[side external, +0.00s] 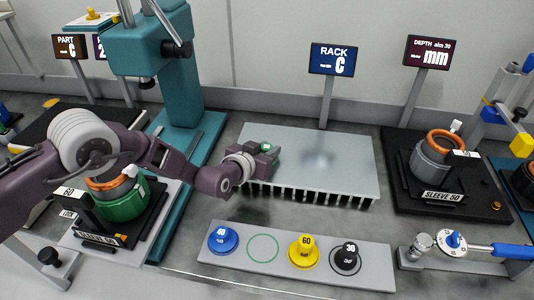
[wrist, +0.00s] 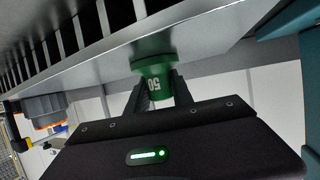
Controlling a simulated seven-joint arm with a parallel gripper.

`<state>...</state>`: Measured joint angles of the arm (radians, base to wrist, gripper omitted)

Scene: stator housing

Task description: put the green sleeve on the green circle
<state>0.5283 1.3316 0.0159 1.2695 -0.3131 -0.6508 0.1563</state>
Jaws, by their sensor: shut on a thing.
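My gripper (side external: 268,152) is at the left end of the grey rack, shut on a small green sleeve (side external: 275,149). In the wrist view the green sleeve (wrist: 152,70), marked 50, sits between the two fingers (wrist: 157,92). It is close to the rack's metal edge; I cannot tell whether they touch. The green circle (side external: 262,248) is an empty outline on the grey strip (side external: 218,260) in front of the rack. It lies between a blue piece marked 40 (side external: 223,239) and a yellow piece marked 60 (side external: 303,249).
The slotted rack (side external: 340,165) stands behind the strip, below a RACK C sign (side external: 333,60). A black piece marked 30 (side external: 346,257) is on the strip's right. A green housing (side external: 122,204) stands left, a grey housing (side external: 430,162) right. A blue-handled gauge (side external: 455,243) lies front right.

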